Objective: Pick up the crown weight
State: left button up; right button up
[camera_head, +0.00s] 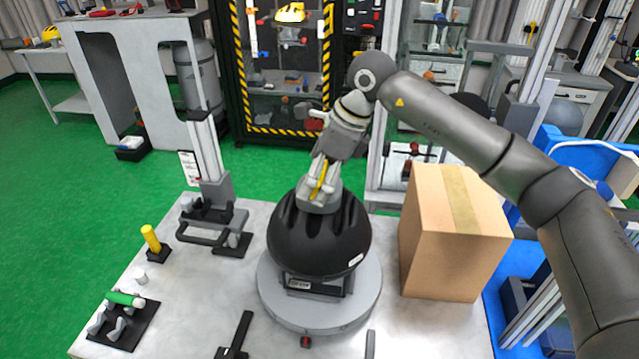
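A black domed helmet (300,240) sits on a round grey plate (320,318) in the middle of the table. A light grey piece (332,198) sits on top of the dome, with an upright yellow part above it; I take this to be the crown weight. My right gripper (318,188) points down from above, its fingers at the yellow part. The fingers overlap the piece in this view, so I cannot tell whether they are closed on it. The piece appears to rest on the dome. My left gripper is not in view.
A cardboard box (452,250) stands right of the dome, beneath my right arm. On the left are a grey stand (214,190), a yellow cylinder (151,238) and a black tray (124,322) with a green-handled tool (125,299). A striped cabinet (285,70) stands behind.

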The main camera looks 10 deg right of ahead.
jog(key=shift+x, duration=1.35)
jog(key=shift+w, duration=0.1)
jog(key=c, duration=1.6)
jog(key=shift+r, duration=0.2)
jog(key=shift+c, duration=0.5)
jog(key=shift+w+r, duration=0.1)
